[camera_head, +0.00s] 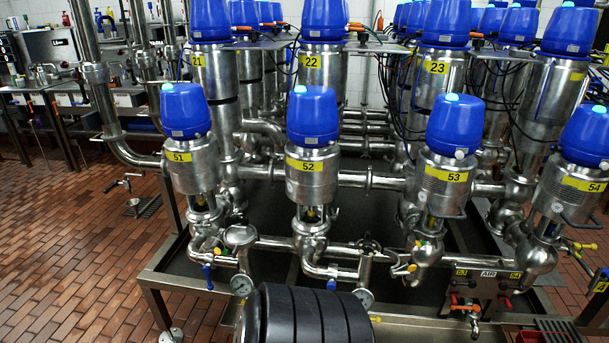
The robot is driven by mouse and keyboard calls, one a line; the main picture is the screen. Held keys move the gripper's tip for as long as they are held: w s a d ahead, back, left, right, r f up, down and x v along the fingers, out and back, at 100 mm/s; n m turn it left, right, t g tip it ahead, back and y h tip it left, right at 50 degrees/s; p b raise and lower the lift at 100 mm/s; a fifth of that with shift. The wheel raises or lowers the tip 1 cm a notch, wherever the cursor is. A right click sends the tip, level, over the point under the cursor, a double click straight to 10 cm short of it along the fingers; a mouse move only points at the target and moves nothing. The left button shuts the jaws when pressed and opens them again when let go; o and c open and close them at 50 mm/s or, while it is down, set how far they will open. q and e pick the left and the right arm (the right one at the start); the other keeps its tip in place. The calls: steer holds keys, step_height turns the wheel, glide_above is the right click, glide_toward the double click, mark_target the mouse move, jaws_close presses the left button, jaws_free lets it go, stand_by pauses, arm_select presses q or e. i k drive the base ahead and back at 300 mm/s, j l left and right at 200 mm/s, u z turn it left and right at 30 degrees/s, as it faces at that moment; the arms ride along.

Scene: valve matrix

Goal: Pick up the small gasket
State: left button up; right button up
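I cannot make out a small gasket anywhere in this view. Neither my left nor my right gripper is in view. The valve matrix fills the middle and right: steel valves with blue caps and yellow number labels, among them valve 51 (191,155), valve 52 (312,160) and valve 53 (443,175). A black ribbed round body (305,318) at the bottom centre hides part of the frame's lower front; I cannot tell what it is.
Two round gauges, a left one (241,285) and a right one (364,298), hang low at the front. The steel frame's front corner (150,280) juts out at left. The brick-tiled floor (80,240) is mostly clear. A workbench (60,85) stands at the back left.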

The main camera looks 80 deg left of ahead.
mark_target(367, 233)
steer(key=u, duration=2.15)
steer(key=j+z, duration=0.15)
steer(key=j, duration=0.1)
